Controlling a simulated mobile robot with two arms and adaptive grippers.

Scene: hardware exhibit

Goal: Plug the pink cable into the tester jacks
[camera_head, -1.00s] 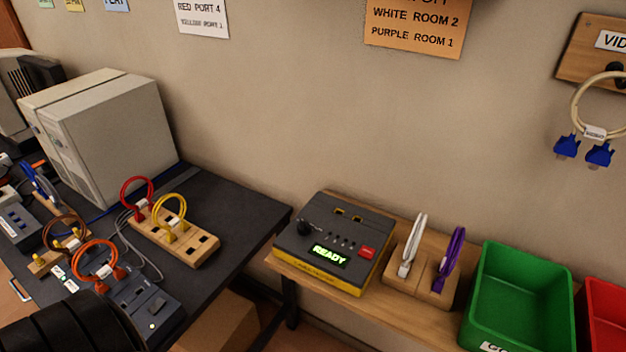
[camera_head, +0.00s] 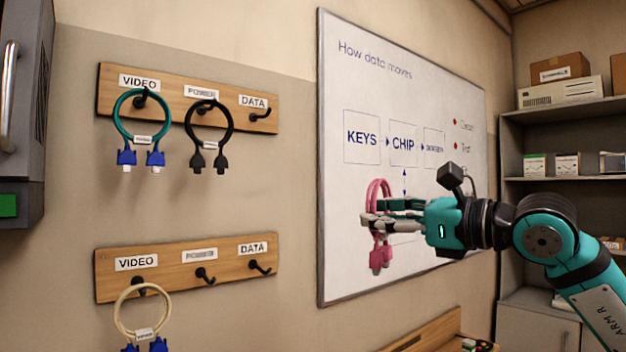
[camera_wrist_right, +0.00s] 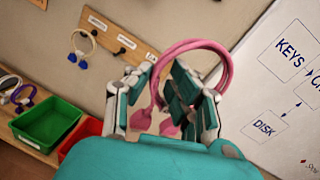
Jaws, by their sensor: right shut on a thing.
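The pink cable (camera_head: 379,258) is a closed loop with two plugs hanging down. My right gripper (camera_head: 372,213) is shut on it in the air in front of the whiteboard. In the right wrist view the cable's loop (camera_wrist_right: 223,70) rises above the fingers of my right gripper (camera_wrist_right: 160,102), and its pink plugs show between and beside them. The fingers partly hide the cable. The tester with its jacks is not in either current view. My left gripper is not in view.
Wall boards with hooks carry a teal cable (camera_head: 122,125), a black cable (camera_head: 231,122) and a cream cable (camera_head: 119,318). The whiteboard (camera_head: 350,80) is behind the held cable; shelves (camera_head: 560,112) stand right. The wrist view shows a green bin (camera_wrist_right: 45,125) and a red bin (camera_wrist_right: 85,130).

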